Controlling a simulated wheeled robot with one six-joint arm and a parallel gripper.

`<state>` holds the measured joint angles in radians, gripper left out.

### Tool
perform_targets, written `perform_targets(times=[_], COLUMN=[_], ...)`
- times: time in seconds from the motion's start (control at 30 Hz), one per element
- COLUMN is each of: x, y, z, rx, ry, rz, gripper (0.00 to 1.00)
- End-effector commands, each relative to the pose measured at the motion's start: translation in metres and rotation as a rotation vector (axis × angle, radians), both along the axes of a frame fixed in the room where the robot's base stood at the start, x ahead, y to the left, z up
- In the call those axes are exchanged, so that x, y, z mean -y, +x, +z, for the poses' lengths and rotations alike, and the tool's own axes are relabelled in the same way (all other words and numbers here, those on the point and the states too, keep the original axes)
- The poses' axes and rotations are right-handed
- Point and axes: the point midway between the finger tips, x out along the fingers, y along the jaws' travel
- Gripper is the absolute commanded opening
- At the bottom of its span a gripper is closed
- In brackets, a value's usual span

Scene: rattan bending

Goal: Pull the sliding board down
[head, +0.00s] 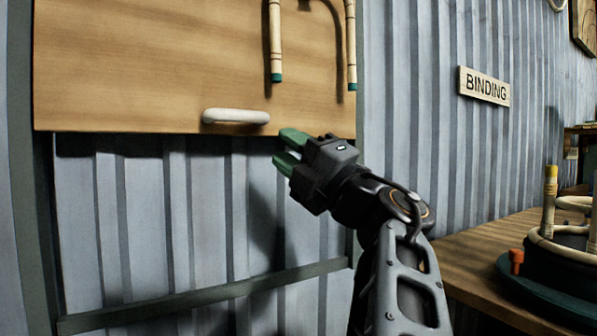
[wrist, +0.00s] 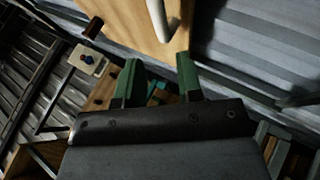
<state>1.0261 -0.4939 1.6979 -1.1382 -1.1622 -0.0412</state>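The sliding board (head: 150,60) is a wide wooden panel in front of a corrugated wall, with its lower edge above the middle of the head view. A pale rounded handle (head: 236,116) sits near its bottom edge. My gripper (head: 286,150), with green fingers, is to the right of the handle and slightly lower, apart from it. Its fingers are spread with nothing between them. In the wrist view the board (wrist: 128,18) and handle (wrist: 158,18) show at the top, beyond the fingers of my gripper (wrist: 160,78).
Bent rattan pieces (head: 276,45) with green tips hang on the board's upper right. A dark rail (head: 200,296) crosses the wall below the board. At right, a wooden table (head: 480,255) carries a rattan piece on a round base. A "BINDING" sign (head: 484,86) hangs above.

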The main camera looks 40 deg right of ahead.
Motion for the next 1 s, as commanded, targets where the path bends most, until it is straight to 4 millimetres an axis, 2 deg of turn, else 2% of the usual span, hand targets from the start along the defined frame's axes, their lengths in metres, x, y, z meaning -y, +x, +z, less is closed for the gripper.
perform_targets(times=[0.27, 0.83, 1.0], x=[0.004, 0.004, 0.009], y=[-0.014, -0.015, -0.012], z=[-0.008, -0.008, 0.004], rx=[0.0, 0.0, 0.006], ry=[0.0, 0.0, 0.045], rz=[0.0, 0.001, -0.004], gripper=[0.34, 0.34, 0.34])
